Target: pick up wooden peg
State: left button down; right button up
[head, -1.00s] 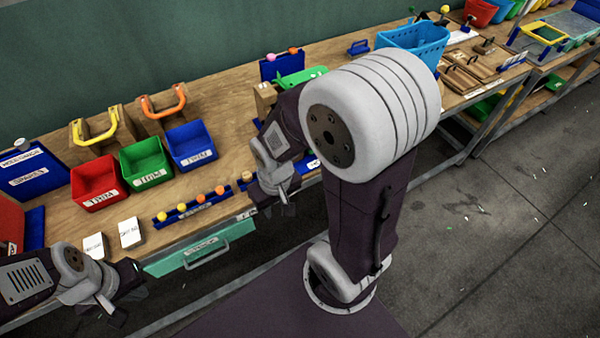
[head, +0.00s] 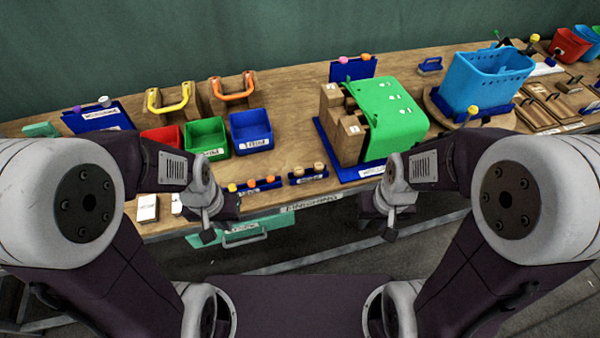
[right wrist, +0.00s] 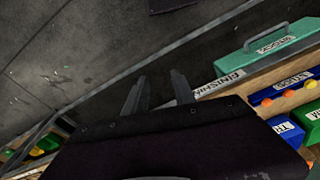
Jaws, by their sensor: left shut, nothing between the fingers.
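Two short tan wooden pegs, the left one (head: 298,171) and the right one (head: 318,167), stand in a small blue rack (head: 309,178) near the bench's front edge in the head view. My left gripper (head: 209,236) is shut and empty, in front of the bench edge, left of and nearer than the pegs. My right gripper (head: 389,234) is also in front of the bench, right of the pegs and apart from them. In the right wrist view its two fingers (right wrist: 158,84) are spread with nothing between them. No peg is clear in that view.
A blue rack (head: 262,188) of orange and yellow pegs is beside the peg rack. Red, green and blue bins (head: 250,130) stand behind. A green curved piece on wooden blocks (head: 345,135) stands right. A green drawer (head: 243,235) hangs below the bench edge.

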aim_at(298, 171)
jog(key=i+l+u, duration=0.1)
jog(key=l+u, duration=0.15)
jog(key=u, duration=0.2)
jog(key=l+u, duration=0.25)
jog(key=u, duration=0.15)
jog(key=l+u, duration=0.3)
jog(key=u, duration=0.15)
jog(key=l+u, duration=0.25)
jog(key=u, duration=0.15)
jog(key=k+l+u, duration=0.1)
jog(key=l+u, duration=0.15)
jog(key=u, duration=0.2)
